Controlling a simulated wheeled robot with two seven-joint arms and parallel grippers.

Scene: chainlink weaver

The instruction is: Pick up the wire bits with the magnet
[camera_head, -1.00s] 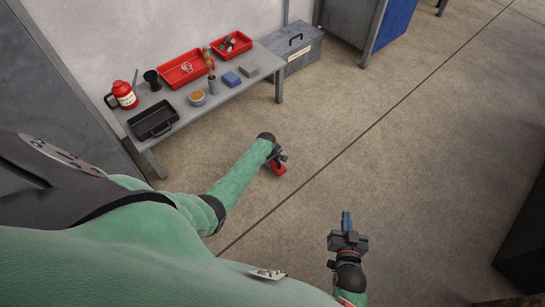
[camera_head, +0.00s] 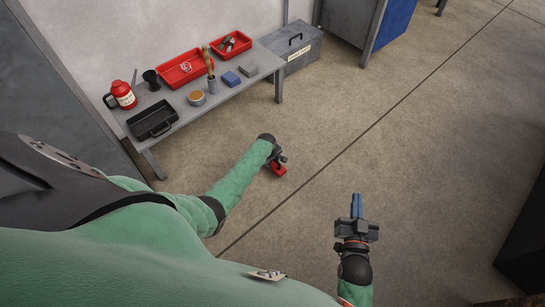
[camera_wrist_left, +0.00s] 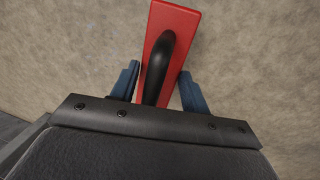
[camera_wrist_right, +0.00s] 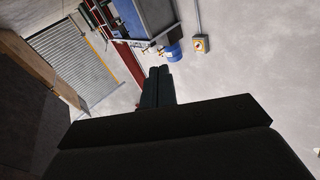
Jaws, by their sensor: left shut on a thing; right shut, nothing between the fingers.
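My left gripper (camera_wrist_left: 158,88) is shut on the black handle (camera_wrist_left: 159,70) of a red flat block, the magnet (camera_wrist_left: 181,22). In the head view the magnet (camera_head: 279,170) shows as a small red piece below my left gripper (camera_head: 277,160), over the bare concrete floor. Its gap to the floor cannot be told. My right gripper (camera_head: 357,206) is shut and empty, out over the floor at the right; its closed fingers show in the right wrist view (camera_wrist_right: 160,85). I cannot make out wire bits clearly; only faint specks show on the floor in the left wrist view.
A grey bench (camera_head: 181,129) along the wall bears a black tray (camera_head: 152,121), a red flask (camera_head: 123,95), red bins (camera_head: 185,68), a blue block (camera_head: 231,79) and a tin (camera_head: 196,98). A grey chest (camera_head: 293,57) stands beyond it. The middle floor is clear.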

